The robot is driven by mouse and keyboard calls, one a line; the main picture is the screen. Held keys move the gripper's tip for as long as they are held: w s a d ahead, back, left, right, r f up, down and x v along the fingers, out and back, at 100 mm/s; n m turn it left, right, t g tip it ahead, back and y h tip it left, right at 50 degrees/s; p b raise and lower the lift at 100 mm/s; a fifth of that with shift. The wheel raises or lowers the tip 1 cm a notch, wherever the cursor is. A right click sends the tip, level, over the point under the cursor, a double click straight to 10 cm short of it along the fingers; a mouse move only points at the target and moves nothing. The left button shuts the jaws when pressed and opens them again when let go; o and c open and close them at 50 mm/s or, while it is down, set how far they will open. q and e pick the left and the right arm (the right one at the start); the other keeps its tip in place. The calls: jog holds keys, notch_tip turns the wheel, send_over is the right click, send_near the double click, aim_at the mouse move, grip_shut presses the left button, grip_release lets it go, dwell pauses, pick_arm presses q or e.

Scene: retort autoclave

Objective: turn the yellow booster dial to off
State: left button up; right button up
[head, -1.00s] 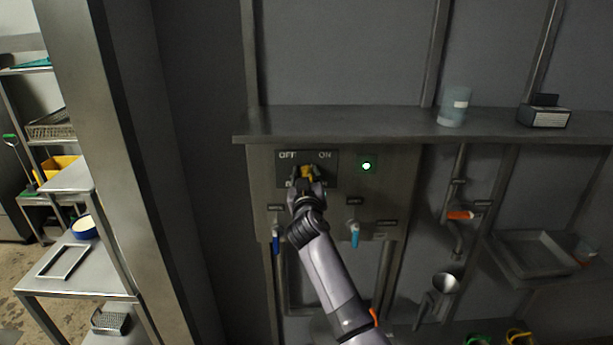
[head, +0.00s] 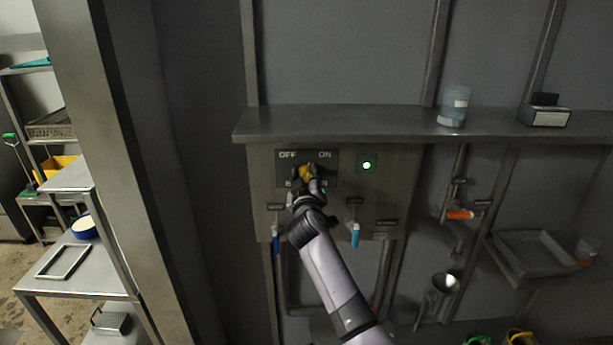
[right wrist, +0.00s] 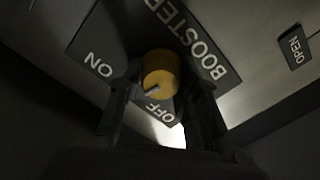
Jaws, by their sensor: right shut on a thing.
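The yellow booster dial (head: 305,172) sits on a dark plate (head: 284,171) on the steel panel, below the OFF and ON labels. My right gripper (head: 306,177) is shut on the dial, with a finger on each side. In the right wrist view the dial (right wrist: 161,72) shows between the fingers (right wrist: 158,88). A pale mark on its rim lies on the side facing the labels, nearer OFF than ON. In the head view the fingers cover part of the dial and the BOOSTER lettering. My left gripper is not in view.
A green light (head: 366,165) glows right of the plate. Blue-handled valves (head: 355,236) hang below the panel. A steel shelf (head: 390,123) juts out above it, bearing a blue jar (head: 453,106) and a dark box (head: 544,112). A steel post (head: 120,170) stands left.

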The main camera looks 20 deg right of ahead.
jog(key=n, duration=0.4)
jog(key=shift+a+n+p, duration=0.15)
jog(key=shift+n+p, duration=0.15)
jog(key=shift+f+n+p, duration=0.1)
jog(key=shift+n+p, duration=0.3)
jog(key=shift+n, duration=1.5)
jog(key=shift+f, duration=0.1)
jog(key=o, duration=1.2)
jog(key=v, duration=1.2)
